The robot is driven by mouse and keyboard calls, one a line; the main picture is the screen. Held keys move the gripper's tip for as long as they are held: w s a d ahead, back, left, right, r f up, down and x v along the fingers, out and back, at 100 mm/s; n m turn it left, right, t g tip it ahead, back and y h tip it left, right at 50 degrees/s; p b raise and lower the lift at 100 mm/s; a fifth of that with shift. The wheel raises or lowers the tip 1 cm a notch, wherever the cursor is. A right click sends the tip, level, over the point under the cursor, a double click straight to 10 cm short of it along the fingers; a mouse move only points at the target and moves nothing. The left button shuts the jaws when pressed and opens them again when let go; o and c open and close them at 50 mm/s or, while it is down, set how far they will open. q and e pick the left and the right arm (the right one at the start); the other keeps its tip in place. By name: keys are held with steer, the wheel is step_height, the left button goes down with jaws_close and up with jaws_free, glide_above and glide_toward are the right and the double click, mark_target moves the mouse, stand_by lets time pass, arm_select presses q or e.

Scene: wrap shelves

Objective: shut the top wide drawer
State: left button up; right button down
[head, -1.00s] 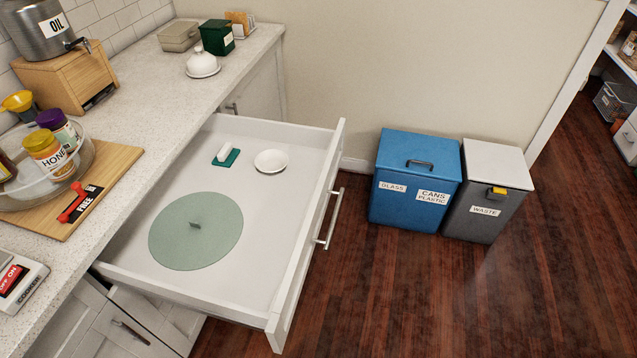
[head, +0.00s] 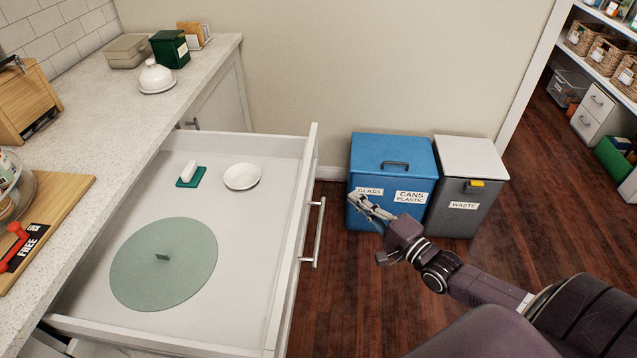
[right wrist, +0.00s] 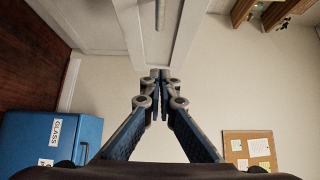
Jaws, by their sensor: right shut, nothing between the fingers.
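The top wide drawer (head: 285,250) is pulled far out from under the counter in the head view. Its front panel faces right and carries a long metal bar handle (head: 313,232). My right gripper (head: 354,198) is shut and empty, a little to the right of the handle in the picture and apart from it. In the right wrist view the shut fingertips (right wrist: 160,74) point up the picture toward a pale panel, with a metal bar (right wrist: 160,14) above them. My left gripper is in neither view.
The drawer holds a round green lid (head: 190,262), a white dish (head: 242,177) and a white block on a green holder (head: 186,182). A blue bin (head: 375,155) and a grey waste bin (head: 470,155) stand behind my right gripper. Wooden floor (head: 345,310) lies right of the drawer.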

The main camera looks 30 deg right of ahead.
glide_toward(312, 175)
steer(key=w+d, duration=0.3)
steer(key=w, duration=0.1)
steer(key=shift+w+a+f+p, duration=0.15)
steer(key=shift+w+a, duration=0.25)
steer(key=shift+a, duration=0.2)
steer(key=shift+w+a+f+p, duration=0.15)
steer(key=shift+w+a, duration=0.2)
steer(key=shift+a, duration=0.3)
steer(key=shift+w+a+p, duration=0.15)
steer(key=shift+w+a, duration=0.25)
steer(key=shift+a, duration=0.2)
steer(key=shift+a, duration=0.1)
